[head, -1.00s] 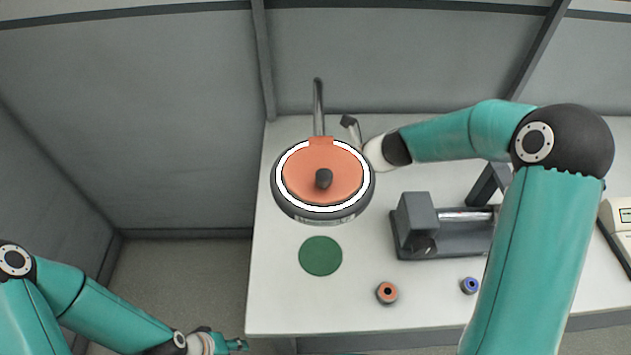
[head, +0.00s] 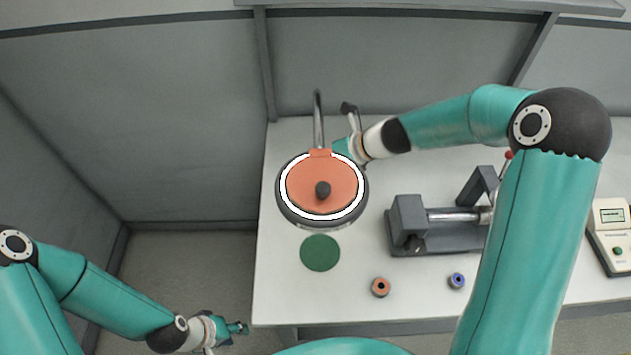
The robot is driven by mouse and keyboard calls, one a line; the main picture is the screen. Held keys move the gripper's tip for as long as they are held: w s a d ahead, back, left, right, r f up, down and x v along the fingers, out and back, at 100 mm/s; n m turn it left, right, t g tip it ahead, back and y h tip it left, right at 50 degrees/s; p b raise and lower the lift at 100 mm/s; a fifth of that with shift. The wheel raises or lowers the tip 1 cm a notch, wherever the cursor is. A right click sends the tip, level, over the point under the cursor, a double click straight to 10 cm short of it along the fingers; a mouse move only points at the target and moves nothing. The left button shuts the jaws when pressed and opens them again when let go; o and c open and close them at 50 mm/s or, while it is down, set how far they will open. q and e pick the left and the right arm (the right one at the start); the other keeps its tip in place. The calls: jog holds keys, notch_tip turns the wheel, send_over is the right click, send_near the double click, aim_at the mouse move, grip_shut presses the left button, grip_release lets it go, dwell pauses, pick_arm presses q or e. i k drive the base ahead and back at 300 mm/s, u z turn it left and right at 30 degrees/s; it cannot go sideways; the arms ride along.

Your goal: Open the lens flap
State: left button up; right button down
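The lens flap is an orange disc (head: 306,188) with a dark knob (head: 323,189) in its middle. It lies closed over the lens of a round magnifier lamp with a lit white ring and a dark rim (head: 300,217). My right gripper (head: 343,148) is at the far right edge of the lamp head, beside the flap's orange hinge tab (head: 319,153). Its fingertips are partly hidden behind the lamp, so its opening does not show. My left gripper (head: 239,328) is low, off the table's front left corner, far from the flap. Its fingers are too small to read.
A grey post (head: 318,115) rises behind the lamp. A green disc (head: 320,253) lies in front of it. A grey clamp-like device (head: 440,240), an orange spool (head: 380,287), a blue spool (head: 456,281) and a white instrument (head: 611,220) stand to the right. The table's left front is clear.

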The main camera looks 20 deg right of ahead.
aim_at(321, 183)
jog(key=k, duration=1)
